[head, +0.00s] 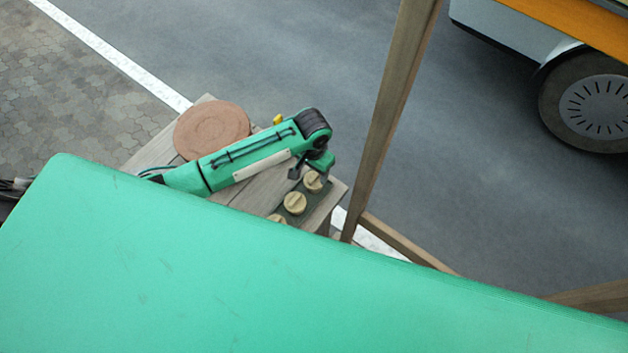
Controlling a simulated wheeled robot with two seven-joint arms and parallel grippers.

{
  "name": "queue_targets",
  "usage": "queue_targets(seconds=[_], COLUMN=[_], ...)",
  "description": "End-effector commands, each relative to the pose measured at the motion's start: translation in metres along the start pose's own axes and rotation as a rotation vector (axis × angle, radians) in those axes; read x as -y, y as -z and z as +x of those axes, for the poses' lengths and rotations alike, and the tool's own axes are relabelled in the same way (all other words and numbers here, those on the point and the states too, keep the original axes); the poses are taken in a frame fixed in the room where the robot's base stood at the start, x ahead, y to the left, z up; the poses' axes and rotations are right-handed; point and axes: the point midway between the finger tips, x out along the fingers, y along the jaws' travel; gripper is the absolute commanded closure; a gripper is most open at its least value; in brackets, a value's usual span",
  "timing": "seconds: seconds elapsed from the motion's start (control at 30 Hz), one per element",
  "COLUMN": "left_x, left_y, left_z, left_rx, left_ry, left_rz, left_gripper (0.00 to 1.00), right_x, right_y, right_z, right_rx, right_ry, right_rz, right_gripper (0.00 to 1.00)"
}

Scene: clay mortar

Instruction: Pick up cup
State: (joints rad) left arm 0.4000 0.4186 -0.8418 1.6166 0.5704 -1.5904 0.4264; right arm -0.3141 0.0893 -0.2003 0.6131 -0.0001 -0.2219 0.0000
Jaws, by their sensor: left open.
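No clear cup shows in the head view. Three small round beige pieces (294,203) sit in a row on a dark green strip (284,212) at the right side of a wooden table; the nearest is partly hidden by the large green surface in front. My left gripper (303,171), dark and small at the end of my green arm, is open beside and above the farthest beige piece (313,181). I cannot tell whether it touches that piece. My right gripper is not in view.
A flat round clay-brown disc (211,128) lies on the wooden table (152,152), left of my arm. A small yellow thing (278,119) shows behind the arm. A wooden post (390,110) stands right of the table. A vehicle wheel (588,103) is at upper right.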

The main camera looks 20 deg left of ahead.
Motion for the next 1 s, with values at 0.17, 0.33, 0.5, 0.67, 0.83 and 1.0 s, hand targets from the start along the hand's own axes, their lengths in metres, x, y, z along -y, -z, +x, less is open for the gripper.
queue_targets(seconds=[0.17, 0.33, 0.5, 0.67, 0.83, 1.0], left_x=[0.0, -0.001, -0.001, -0.001, -0.001, -0.001], left_y=[0.001, 0.004, 0.005, 0.006, 0.005, 0.005], left_z=[0.008, 0.025, 0.047, 0.057, 0.058, 0.058], left_rx=[0.0, 0.003, 0.001, -0.001, -0.001, -0.001], left_ry=[0.0, -0.001, 0.0, 0.0, 0.0, 0.0], left_rz=[-0.001, 0.0, 0.0, 0.0, 0.001, 0.0], left_gripper=[0.39, 0.39, 0.39, 0.39, 0.39, 0.63], right_x=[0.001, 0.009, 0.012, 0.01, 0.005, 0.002], right_y=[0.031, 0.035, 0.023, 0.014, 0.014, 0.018], right_z=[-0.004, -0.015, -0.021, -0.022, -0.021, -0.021], right_rx=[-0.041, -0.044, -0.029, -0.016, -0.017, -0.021], right_ry=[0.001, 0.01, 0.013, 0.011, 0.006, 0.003], right_rz=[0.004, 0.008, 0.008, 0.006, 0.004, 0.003], right_gripper=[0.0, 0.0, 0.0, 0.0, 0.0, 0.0])
